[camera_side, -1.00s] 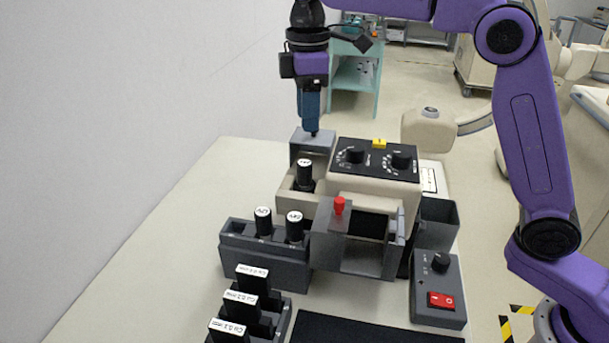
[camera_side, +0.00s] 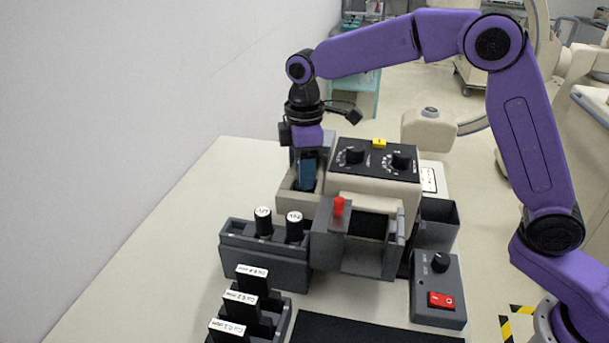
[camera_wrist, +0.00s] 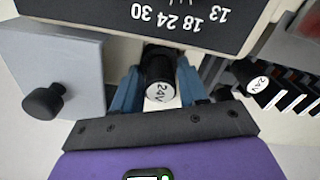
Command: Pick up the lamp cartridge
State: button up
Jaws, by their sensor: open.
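The lamp cartridge (camera_wrist: 158,78) is a black cylinder with a white top marked 24V, standing in the well of the beige lamp housing. In the wrist view it lies between the two blue fingers of my gripper (camera_wrist: 157,90), which are open on either side of it. I cannot tell whether a finger touches it. In the side view my gripper (camera_side: 306,184) is down in the well of the housing (camera_side: 294,203) and hides the cartridge.
Two more black cartridges with white tops, one at left (camera_side: 262,221) and one at right (camera_side: 294,227), stand in a grey rack (camera_side: 268,264). A grey cover (camera_wrist: 52,72) with a black knob stands beside my gripper.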

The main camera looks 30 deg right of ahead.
jog(key=shift+f, duration=0.2)
grip_shut()
